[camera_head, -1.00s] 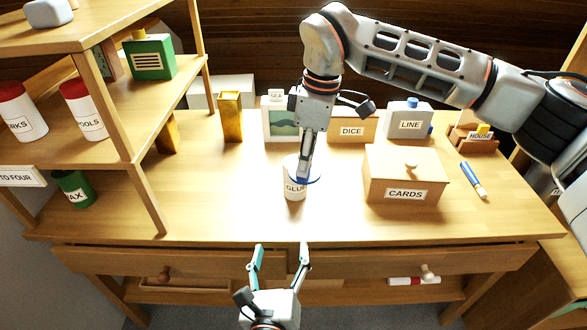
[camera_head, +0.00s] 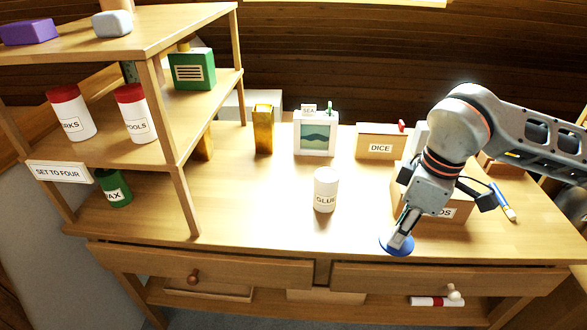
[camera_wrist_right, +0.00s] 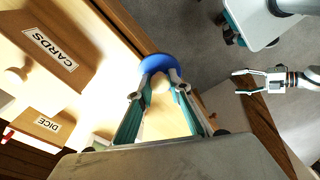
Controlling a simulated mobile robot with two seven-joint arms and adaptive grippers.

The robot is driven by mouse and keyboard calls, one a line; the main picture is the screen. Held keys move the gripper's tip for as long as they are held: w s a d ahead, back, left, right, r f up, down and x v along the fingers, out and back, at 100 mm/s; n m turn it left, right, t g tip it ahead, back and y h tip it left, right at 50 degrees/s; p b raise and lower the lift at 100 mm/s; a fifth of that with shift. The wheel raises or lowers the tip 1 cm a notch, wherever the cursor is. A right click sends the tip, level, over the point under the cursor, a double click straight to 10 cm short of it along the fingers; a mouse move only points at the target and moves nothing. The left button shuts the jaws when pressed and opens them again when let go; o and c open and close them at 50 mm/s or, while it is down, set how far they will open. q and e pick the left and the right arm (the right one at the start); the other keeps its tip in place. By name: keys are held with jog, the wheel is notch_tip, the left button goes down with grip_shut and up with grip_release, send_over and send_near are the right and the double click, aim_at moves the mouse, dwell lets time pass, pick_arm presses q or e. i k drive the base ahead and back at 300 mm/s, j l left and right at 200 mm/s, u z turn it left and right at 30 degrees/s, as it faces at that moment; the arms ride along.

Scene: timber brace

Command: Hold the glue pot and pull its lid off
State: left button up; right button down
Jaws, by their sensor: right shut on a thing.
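The glue pot (camera_head: 325,191), a white cylinder labelled GLUE, stands upright and lidless on the bench. My right gripper (camera_head: 399,238) is to its right, apart from it, near the bench's front edge. It is shut on the round blue lid (camera_head: 393,246). In the right wrist view the lid (camera_wrist_right: 158,63) sits between the fingertips, its underside hidden. My left gripper (camera_wrist_right: 243,82) shows at the right of that view, its fingers apart and empty. It is out of the head view.
The CARDS box (camera_head: 458,212) is just behind my right gripper. The DICE box (camera_head: 381,142) and a framed SEA picture (camera_head: 315,133) stand at the back. A shelf unit (camera_head: 187,204) stands left. The bench around the pot is clear.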

aim_at(325, 179)
jog(key=i+j+u, duration=0.15)
jog(key=u, duration=0.3)
jog(key=i+j+u, duration=0.1)
jog(key=i+u, duration=0.15)
jog(key=u, duration=0.2)
jog(key=i+j+z, duration=0.1)
jog(key=z, duration=0.25)
jog(key=i+j+z, duration=0.2)
jog(key=i+z, duration=0.2)
jog(key=k, duration=0.05)
